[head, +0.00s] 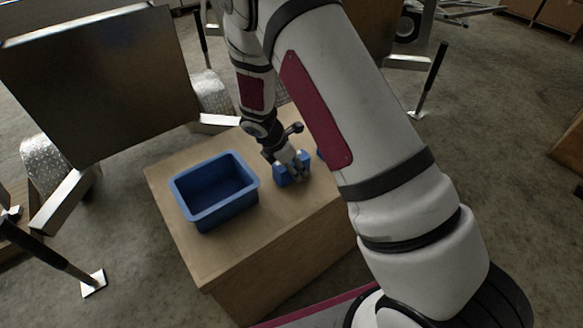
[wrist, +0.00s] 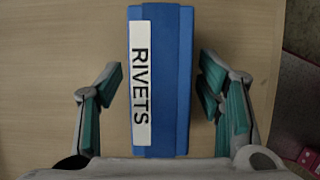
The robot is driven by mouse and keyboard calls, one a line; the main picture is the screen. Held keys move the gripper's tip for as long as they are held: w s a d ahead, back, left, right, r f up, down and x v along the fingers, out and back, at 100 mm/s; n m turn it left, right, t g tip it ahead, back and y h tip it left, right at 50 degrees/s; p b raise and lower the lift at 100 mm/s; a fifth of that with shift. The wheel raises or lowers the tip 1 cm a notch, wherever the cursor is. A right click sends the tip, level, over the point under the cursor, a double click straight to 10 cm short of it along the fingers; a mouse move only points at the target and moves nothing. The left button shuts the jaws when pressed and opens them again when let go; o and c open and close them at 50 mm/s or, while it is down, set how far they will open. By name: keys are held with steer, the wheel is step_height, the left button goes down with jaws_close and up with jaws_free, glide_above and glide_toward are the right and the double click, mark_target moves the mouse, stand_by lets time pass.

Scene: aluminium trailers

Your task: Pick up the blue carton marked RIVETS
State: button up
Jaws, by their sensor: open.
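The blue carton marked RIVETS (wrist: 172,80) fills the middle of the wrist view. A white label with black letters runs along its left side. My gripper (wrist: 162,98) is open, with its green-padded fingers on either side of the carton and a gap showing on both sides. In the head view my gripper (head: 292,172) points down over the blue carton (head: 279,177), which is partly hidden by the fingers. The carton rests on the wooden table.
An empty blue bin (head: 190,217) stands left of the carton on the wooden table (head: 225,262). Another blue thing (head: 320,153) is mostly hidden behind my arm. Metal trailers (head: 105,85) stand behind the table.

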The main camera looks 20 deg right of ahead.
steer(key=c, duration=1.4)
